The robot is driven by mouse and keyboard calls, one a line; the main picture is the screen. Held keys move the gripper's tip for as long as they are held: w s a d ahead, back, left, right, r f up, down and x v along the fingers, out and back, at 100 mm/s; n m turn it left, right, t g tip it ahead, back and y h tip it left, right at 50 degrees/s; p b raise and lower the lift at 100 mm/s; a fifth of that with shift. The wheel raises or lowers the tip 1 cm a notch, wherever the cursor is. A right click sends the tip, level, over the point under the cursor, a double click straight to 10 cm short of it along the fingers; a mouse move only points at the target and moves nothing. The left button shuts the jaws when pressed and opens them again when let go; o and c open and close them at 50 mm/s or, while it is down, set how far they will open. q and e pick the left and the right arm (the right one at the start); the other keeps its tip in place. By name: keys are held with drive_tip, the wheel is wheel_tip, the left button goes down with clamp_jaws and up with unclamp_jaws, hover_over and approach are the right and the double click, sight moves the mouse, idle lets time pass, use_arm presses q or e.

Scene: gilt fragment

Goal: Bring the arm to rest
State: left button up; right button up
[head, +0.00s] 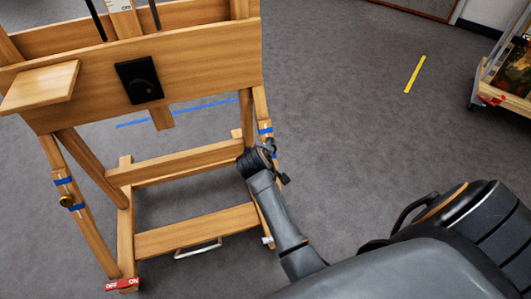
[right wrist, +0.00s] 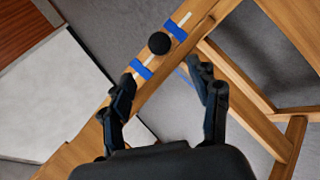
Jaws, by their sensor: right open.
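My right arm reaches in from the lower right of the head view, with its gripper (head: 280,165) beside the right leg of a wooden easel (head: 200,60). In the right wrist view the right gripper (right wrist: 161,72) is open, with its fingers apart. A wooden leg with two blue tape bands runs behind the fingers, and a round black knob (right wrist: 159,43) sits between the bands, just beyond the fingertips. Nothing shows held. Whether a finger touches the leg is unclear. My left gripper is not in view.
The easel's lower frame has a metal handle (head: 198,248) and a red OFF/ON tag (head: 122,285). A wheeled cart (head: 500,95) stands at the far right. Yellow tape (head: 415,74) and blue tape (head: 150,118) mark the floor. Grey floor right of the easel is mostly clear.

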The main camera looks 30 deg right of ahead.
drive_tip(key=shift+s+a+r, duration=0.25)
drive_tip(key=shift+r, duration=0.05)
idle(0.4)
drive_tip(key=s+a+f+g+y+p, duration=0.15)
drive_tip(key=s+a+f+p, duration=0.3)
drive_tip(key=s+f, duration=0.45)
drive_tip(key=s+a+f+g+y+p, duration=0.1)
drive_tip(key=s+a+f+y+p, duration=0.35)
drive_tip(key=f, duration=0.65)
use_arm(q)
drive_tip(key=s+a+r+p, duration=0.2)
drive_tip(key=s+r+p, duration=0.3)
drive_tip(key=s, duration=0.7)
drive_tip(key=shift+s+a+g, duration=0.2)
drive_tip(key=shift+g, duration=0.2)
use_arm(e)
drive_tip(key=s+f+m+g, duration=0.1)
drive_tip(key=s+f+m, duration=0.1)
drive_tip(key=s, duration=1.4)
drive_tip(key=s+d+f+m+g, duration=0.1)
drive_tip(key=s+f, duration=0.4)
drive_tip(key=s, duration=1.1)
drive_tip(key=shift+s+d+f+m+g, duration=0.25)
drive_tip(key=shift+s+m+g, duration=0.1)
drive_tip(key=shift+m+g, duration=0.3)
